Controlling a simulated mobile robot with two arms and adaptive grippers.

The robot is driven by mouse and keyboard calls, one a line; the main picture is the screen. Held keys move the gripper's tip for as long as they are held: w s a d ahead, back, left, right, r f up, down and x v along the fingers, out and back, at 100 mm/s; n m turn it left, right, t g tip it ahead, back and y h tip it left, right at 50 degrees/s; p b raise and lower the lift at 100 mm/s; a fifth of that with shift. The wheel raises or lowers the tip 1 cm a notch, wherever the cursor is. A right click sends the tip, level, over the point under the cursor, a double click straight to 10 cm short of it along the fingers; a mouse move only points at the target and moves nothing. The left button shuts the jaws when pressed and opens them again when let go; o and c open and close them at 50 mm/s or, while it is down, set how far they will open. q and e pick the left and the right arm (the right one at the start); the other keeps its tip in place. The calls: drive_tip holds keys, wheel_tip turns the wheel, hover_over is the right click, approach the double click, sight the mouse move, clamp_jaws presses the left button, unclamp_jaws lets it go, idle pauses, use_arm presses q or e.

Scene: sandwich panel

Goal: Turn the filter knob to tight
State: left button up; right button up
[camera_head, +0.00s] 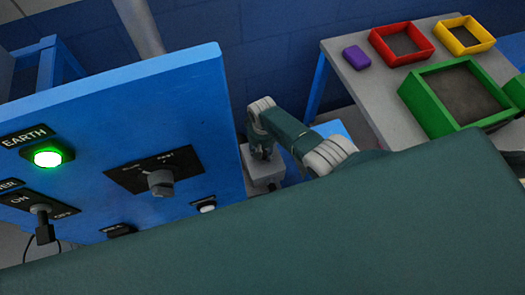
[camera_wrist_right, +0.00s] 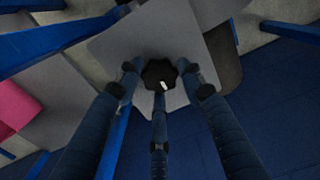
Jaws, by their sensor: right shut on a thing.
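A black lobed knob (camera_wrist_right: 159,73) with a white mark sits over a grey surface in the right wrist view. The three fingers of my right gripper (camera_wrist_right: 160,80) are closed around it, with tips at its rim. In the head view my right gripper (camera_head: 262,152) points down at a grey box (camera_head: 264,173) beside the blue panel's right edge. The knob is hidden there. Another knob, grey (camera_head: 160,181), stands on a dark plate on the panel, apart from the gripper. No filter or tight label is readable. My left gripper is not in view.
The blue panel (camera_head: 110,90) carries a lit green EARTH lamp (camera_head: 47,157) and an ON/OFF switch (camera_head: 42,222). A grey table (camera_head: 355,85) at the right holds red (camera_head: 402,57), yellow (camera_head: 464,48) and green (camera_head: 458,125) frames and a purple block (camera_head: 356,57).

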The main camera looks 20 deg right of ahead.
drive_tip(key=shift+w, duration=0.1)
drive_tip(key=o, duration=1.2)
drive_tip(key=shift+c, duration=0.2)
wheel_tip(320, 180, up, 12)
